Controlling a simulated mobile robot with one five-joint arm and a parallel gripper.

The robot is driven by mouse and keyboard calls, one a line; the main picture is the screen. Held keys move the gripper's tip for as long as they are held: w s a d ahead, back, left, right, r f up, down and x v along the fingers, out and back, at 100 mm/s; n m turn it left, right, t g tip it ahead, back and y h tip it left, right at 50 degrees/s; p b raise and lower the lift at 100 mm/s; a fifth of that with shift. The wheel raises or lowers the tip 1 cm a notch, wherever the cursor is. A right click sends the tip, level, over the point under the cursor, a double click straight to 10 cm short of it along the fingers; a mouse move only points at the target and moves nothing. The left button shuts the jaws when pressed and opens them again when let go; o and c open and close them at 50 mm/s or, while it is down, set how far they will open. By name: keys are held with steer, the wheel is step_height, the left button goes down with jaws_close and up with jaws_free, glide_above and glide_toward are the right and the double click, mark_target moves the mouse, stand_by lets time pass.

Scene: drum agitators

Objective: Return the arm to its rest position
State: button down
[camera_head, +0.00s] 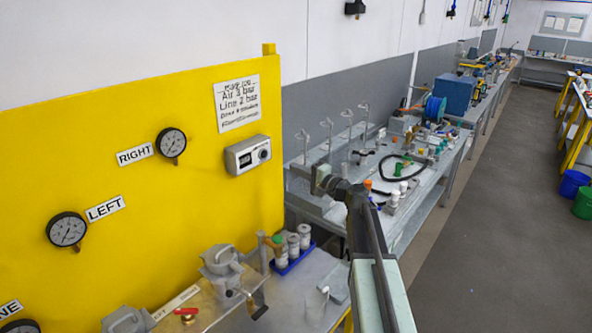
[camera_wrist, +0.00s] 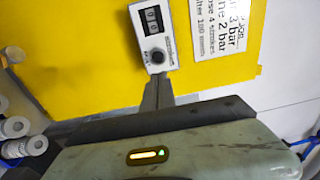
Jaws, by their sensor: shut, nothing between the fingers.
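My arm (camera_head: 372,245) reaches up from the bottom of the head view, its wrist bent left. My gripper (camera_head: 296,168) is at its end, just right of the yellow panel's edge, in the air in front of the steel benches. In the wrist view my gripper (camera_wrist: 157,84) is shut and empty, its fingers together. That box (camera_head: 248,154) also shows in the head view, left of my gripper. I cannot tell the exact gap between them.
The yellow panel (camera_head: 110,110) carries a RIGHT gauge (camera_head: 172,143), a LEFT gauge (camera_head: 66,229) and a paper sign (camera_head: 237,104). Below are drum agitator fittings (camera_head: 222,265) and a blue tray (camera_head: 291,262) of white-capped containers. The grey aisle floor (camera_head: 480,230) at right is clear.

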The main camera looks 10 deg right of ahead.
steer(key=s+a+f+n+g+h+b, duration=0.1)
steer(key=s+a+f+n+g+b, duration=0.1)
steer(key=s+a+f+n+g, duration=0.5)
steer(key=s+a+f+g+b, duration=0.1)
steer(key=s+a+f+b, duration=0.1)
steer(key=s+a+f, duration=0.6)
steer(key=s+d+f+n+g+h+b, duration=0.1)
steer(key=s+d+f+n+g+h, duration=0.1)
steer(key=s+f, duration=0.6)
steer(key=s+d+f+n+g+h+b, duration=0.2)
steer(key=s+d+f+g+h, duration=0.3)
steer(key=s+d+f+h, duration=0.1)
step_height(320, 180, down, 3)
steer(key=s+h, duration=0.1)
steer(key=s, duration=0.1)
steer(key=shift+s, duration=0.3)
steer(key=shift+d, duration=0.1)
steer(key=shift+f, duration=0.1)
